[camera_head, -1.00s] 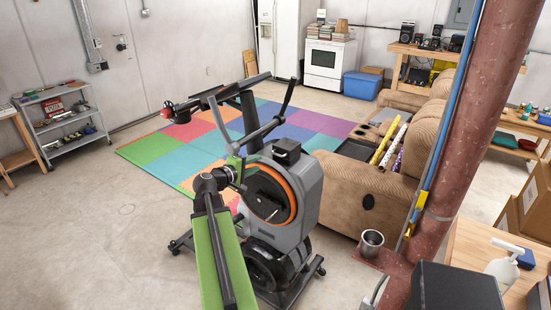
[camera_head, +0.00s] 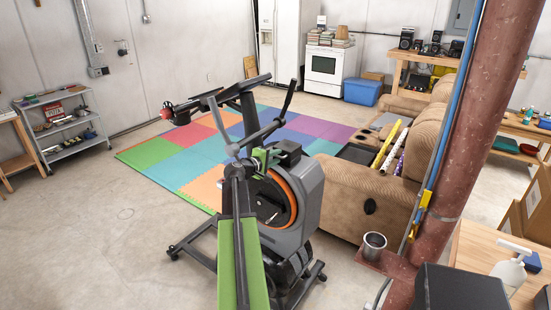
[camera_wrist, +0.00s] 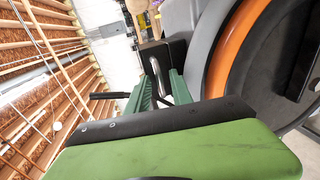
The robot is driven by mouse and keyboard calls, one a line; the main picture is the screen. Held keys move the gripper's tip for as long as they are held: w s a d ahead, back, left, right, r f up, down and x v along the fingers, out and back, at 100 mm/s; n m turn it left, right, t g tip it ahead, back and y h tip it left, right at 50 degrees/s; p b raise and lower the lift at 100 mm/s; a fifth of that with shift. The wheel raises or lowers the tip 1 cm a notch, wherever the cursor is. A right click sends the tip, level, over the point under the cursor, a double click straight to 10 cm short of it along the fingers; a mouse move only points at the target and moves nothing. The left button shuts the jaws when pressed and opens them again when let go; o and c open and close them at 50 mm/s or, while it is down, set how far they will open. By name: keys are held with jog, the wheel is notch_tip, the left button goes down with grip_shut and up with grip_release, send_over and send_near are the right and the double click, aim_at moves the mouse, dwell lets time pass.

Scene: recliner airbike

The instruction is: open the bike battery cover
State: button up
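The exercise bike (camera_head: 305,200) stands in the middle of the head view, grey with an orange-ringed wheel. A black box-like cover (camera_head: 290,147) sits on top of its housing; it looks closed. It shows as a dark block (camera_wrist: 172,52) in the wrist view. My gripper (camera_head: 267,158) is just left of this cover in the head view, close to it. In the wrist view my gripper's green fingers (camera_wrist: 160,88) are apart, with a curved grey bar (camera_wrist: 157,76) showing between them. I cannot tell whether they touch it.
The bike's handlebars (camera_head: 285,100) rise close behind my gripper. Coloured floor mats (camera_head: 200,150) lie behind the bike. The floor at left is clear.

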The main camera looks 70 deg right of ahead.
grip_shut()
jog(key=shift+d, duration=0.1)
dwell(1.1)
